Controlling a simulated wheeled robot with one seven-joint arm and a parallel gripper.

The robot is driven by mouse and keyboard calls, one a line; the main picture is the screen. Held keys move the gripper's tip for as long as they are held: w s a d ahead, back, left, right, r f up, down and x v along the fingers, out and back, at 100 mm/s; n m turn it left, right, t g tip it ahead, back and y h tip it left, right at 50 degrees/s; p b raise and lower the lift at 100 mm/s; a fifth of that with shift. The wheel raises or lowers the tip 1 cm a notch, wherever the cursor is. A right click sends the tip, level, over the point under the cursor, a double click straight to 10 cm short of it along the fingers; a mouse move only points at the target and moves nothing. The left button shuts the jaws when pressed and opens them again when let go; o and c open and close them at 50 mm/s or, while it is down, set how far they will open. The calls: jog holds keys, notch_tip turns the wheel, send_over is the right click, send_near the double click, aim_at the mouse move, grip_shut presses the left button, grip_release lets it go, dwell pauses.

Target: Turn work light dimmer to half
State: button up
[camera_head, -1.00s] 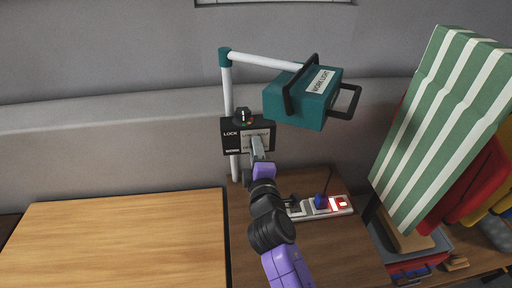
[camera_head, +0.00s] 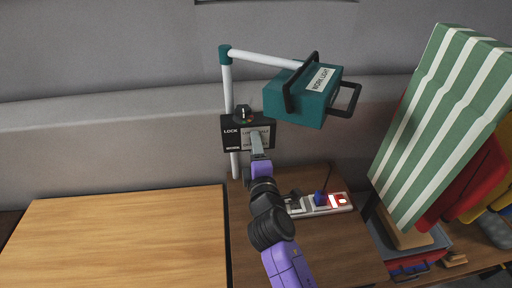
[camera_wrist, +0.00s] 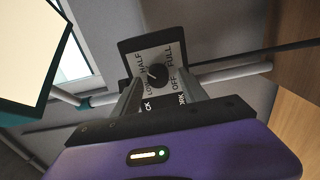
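The work light (camera_head: 302,101) is a teal box with black handles on a white arm and post. The black control box (camera_head: 231,143) on the post is marked LOCK and WORK. A black knob (camera_head: 243,114) stands at its top. In the wrist view, a pale panel reads LOW, HALF, FULL and OFF around a dark round dimmer knob (camera_wrist: 157,75); which mark its pointer meets is unclear. My gripper (camera_head: 256,137) is in front of the box. In the wrist view my gripper (camera_wrist: 158,86) has its fingers apart, with the dimmer knob between them in the picture; contact is not clear.
A power strip (camera_head: 318,205) with a lit red switch and blue plug lies on the brown table, right of my arm. A pale wooden board (camera_head: 120,240) is at the left. A green-striped cloth (camera_head: 440,120) and coloured garments stand at the right.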

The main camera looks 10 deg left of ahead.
jog(key=shift+s, duration=0.1)
jog(key=v, duration=0.7)
jog(key=shift+s, duration=0.3)
jog(key=shift+d+r, duration=0.1)
dwell(0.3)
